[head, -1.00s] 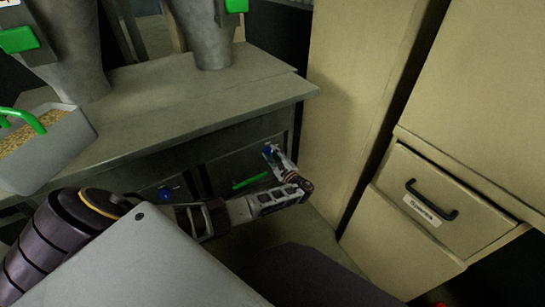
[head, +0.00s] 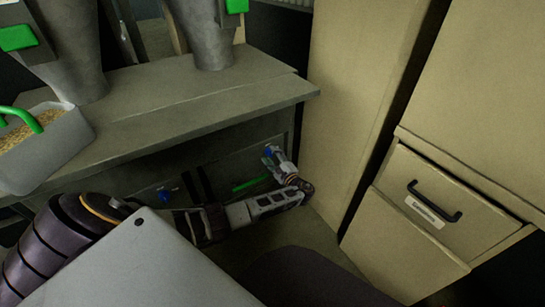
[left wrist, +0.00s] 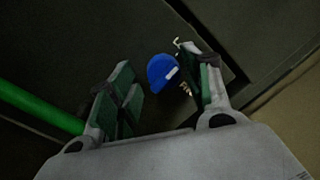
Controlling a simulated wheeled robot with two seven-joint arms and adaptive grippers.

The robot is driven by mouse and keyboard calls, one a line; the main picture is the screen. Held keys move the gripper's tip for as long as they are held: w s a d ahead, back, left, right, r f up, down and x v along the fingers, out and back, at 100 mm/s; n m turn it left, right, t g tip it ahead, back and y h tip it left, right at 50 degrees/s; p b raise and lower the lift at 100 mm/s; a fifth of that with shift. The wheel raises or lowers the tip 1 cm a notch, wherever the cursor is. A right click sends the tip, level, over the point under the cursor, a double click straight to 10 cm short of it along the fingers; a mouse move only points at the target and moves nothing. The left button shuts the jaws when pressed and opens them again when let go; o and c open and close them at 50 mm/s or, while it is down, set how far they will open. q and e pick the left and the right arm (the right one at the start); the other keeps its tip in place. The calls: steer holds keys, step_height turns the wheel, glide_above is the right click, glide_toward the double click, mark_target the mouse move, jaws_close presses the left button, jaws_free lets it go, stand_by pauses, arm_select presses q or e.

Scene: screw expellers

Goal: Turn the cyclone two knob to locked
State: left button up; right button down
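A blue knob (head: 268,151) sits on the dark cabinet front below the right-hand cyclone, and my left gripper (head: 275,160) is at it. In the left wrist view, the blue knob (left wrist: 160,70) with a white pointer mark lies between the spread fingers of my left gripper (left wrist: 160,92). It is closer to the right finger; whether that finger touches it I cannot tell. White markings beside the knob are partly hidden by that finger. A second blue knob (head: 163,194) is farther left on the same front. No label naming the knobs is readable. My right gripper is not in view.
A green handle (head: 251,184) is on the cabinet door beside my left gripper. The grey worktop (head: 200,95) overhangs above it. A beige cabinet (head: 355,110) stands close on the right, beyond it a drawer (head: 440,215). A grain bin (head: 50,150) rests at left.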

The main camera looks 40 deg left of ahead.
arm_select(q)
steer(key=shift+w, duration=0.1)
steer(key=shift+d, duration=0.15)
steer(key=v, duration=1.1)
steer(key=shift+s+d, duration=0.25)
steer(key=shift+d, duration=0.1)
stand_by(0.5)
